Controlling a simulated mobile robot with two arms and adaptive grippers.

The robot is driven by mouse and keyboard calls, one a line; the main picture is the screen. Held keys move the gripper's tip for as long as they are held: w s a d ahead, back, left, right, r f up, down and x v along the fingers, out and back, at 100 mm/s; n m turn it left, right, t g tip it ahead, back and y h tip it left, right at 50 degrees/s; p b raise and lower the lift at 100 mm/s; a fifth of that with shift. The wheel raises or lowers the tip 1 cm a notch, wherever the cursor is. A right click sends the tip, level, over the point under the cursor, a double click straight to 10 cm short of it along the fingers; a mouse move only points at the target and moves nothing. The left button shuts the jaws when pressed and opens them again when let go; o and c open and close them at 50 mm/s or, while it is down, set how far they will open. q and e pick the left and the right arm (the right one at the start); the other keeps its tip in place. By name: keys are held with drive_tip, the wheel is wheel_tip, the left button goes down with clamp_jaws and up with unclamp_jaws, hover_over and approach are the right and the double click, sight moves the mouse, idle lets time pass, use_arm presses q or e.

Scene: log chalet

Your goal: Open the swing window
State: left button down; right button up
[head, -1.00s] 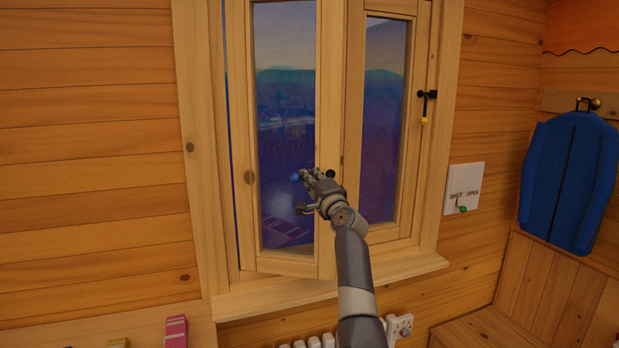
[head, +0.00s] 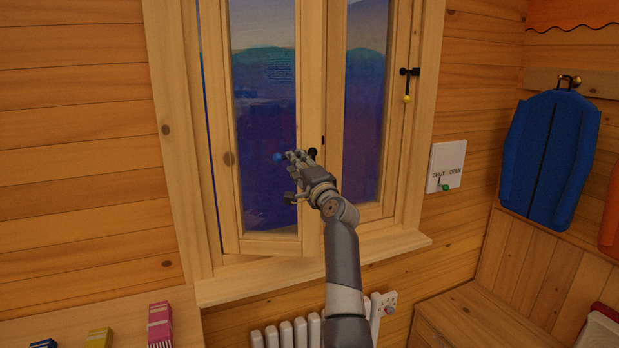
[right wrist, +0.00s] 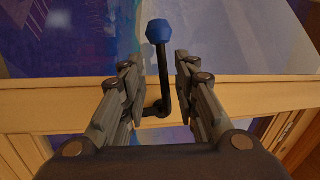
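The window has a left sash (head: 231,175) and a right sash (head: 325,190) in a wooden frame. A narrow blue strip shows along the left sash's left edge, and its lower edge stands in front of the frame; how far it is swung is hard to tell. A black bent handle with a blue knob (head: 278,157) is on the left sash. My right gripper (head: 293,160) is at this handle. In the right wrist view my open fingers (right wrist: 158,72) stand on both sides of the handle (right wrist: 161,100), apparently apart from it. My left gripper is out of view.
A black latch with a yellow tip (head: 406,85) is on the frame's right side. A white SHUT/OPEN panel (head: 452,160) with a green-knobbed lever is on the wall. The sill (head: 380,248) and a white radiator (head: 300,330) are below. A wooden bench (head: 470,315) stands right.

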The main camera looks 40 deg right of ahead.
drive_tip(key=v, duration=0.8)
drive_tip(key=shift+s, duration=0.25)
drive_tip(key=shift+r, duration=0.1)
